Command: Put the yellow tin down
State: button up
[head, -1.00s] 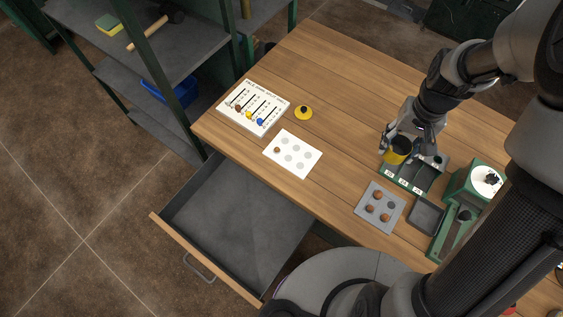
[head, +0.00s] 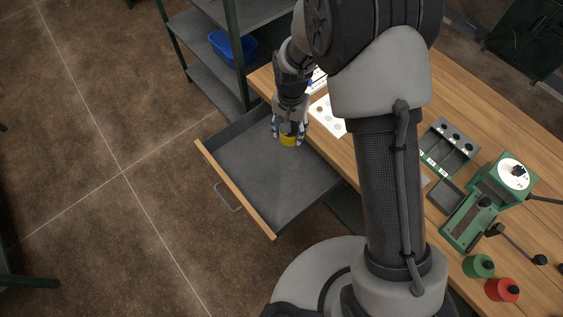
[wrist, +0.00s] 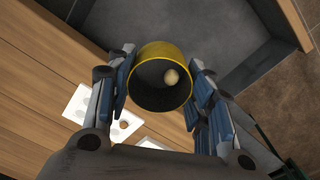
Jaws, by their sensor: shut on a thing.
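The yellow tin (head: 288,140) is in my gripper (head: 290,132), over the back right part of the open drawer (head: 262,190) in the head view. In the wrist view the tin (wrist: 161,52) stands open end toward the camera, between the blue-padded fingers of my gripper (wrist: 160,88). A small pale round thing (wrist: 171,77) lies inside the tin. The drawer floor (wrist: 215,45) shows beyond the tin and is bare. I cannot tell whether the tin touches the drawer floor.
The wooden table (head: 470,90) is beside the drawer. It holds a white card (head: 328,115), a green sorting tray (head: 447,150), a green device (head: 500,180), and green (head: 478,266) and red (head: 502,289) tins. A shelf with a blue bin (head: 232,46) stands behind.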

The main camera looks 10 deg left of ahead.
jog(key=s+a+f+m, duration=0.1)
jog(key=s+a+f, duration=0.1)
jog(key=a+f, duration=0.35)
jog(key=b, duration=0.4)
send_over(268, 173)
notch_tip(268, 173, down, 13)
jog(key=shift+w+a+f+b, duration=0.1)
jog(key=shift+f+b, duration=0.65)
jog(key=shift+f, duration=1.9)
jog(key=shift+f, duration=0.15)
jog(key=o, duration=0.8)
jog(key=shift+f, duration=0.1)
jog(key=shift+c, duration=0.2)
jog(key=o, duration=0.5)
